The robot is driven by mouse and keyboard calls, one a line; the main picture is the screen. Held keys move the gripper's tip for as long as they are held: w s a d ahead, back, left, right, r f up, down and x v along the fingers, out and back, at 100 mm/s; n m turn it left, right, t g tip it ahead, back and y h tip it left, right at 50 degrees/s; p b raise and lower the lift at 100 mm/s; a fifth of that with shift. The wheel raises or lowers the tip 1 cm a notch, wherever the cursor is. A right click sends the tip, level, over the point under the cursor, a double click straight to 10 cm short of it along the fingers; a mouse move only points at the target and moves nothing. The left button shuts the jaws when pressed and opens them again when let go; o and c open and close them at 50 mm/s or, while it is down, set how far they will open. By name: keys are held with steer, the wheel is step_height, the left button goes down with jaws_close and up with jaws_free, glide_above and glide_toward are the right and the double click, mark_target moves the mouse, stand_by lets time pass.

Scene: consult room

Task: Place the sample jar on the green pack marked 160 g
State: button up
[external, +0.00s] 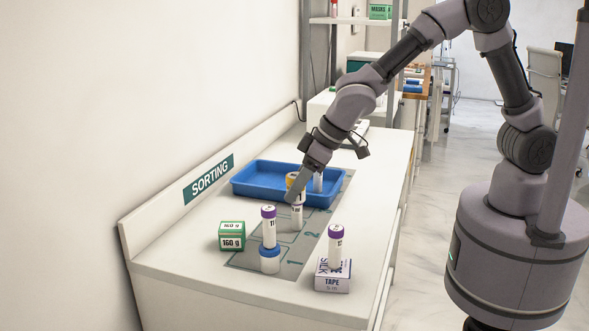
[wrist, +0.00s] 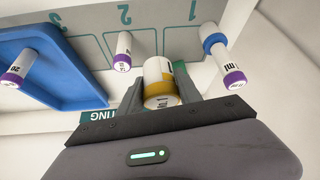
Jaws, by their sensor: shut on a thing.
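The sample jar (external: 292,179), white with a yellow lid, is held by my gripper (external: 298,187) above the sorting mat, near the blue tray's front edge. In the wrist view the jar (wrist: 159,80) sits between the two fingers of my gripper (wrist: 160,95), which is shut on it. The green and white pack marked 160 g (external: 232,236) stands on the counter to the left of the mat, nearer the camera than the jar. Its top looks bare. Fingers partly hide the jar in the external view.
A purple-capped tube (external: 269,226) stands on a blue-and-white piece (external: 270,262) near the pack. Another tube (external: 297,216) stands on the mat (external: 318,222) below my gripper. A third tube (external: 335,246) stands on the tape box (external: 333,277). The blue tray (external: 246,182) holds another tube.

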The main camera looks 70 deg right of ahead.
steer(key=s, duration=0.4)
glide_above(234, 227)
steer(key=s, duration=0.2)
step_height(234, 227, down, 2)
steer(key=f, duration=0.1)
steer(key=f+b, duration=0.2)
steer(key=f, duration=0.1)
steer(key=shift+d, duration=0.25)
steer(key=shift+r, duration=0.25)
steer(key=shift+f, duration=0.1)
steer(key=o, duration=1.3)
steer(key=shift+f, duration=0.1)
steer(key=shift+o, duration=0.3)
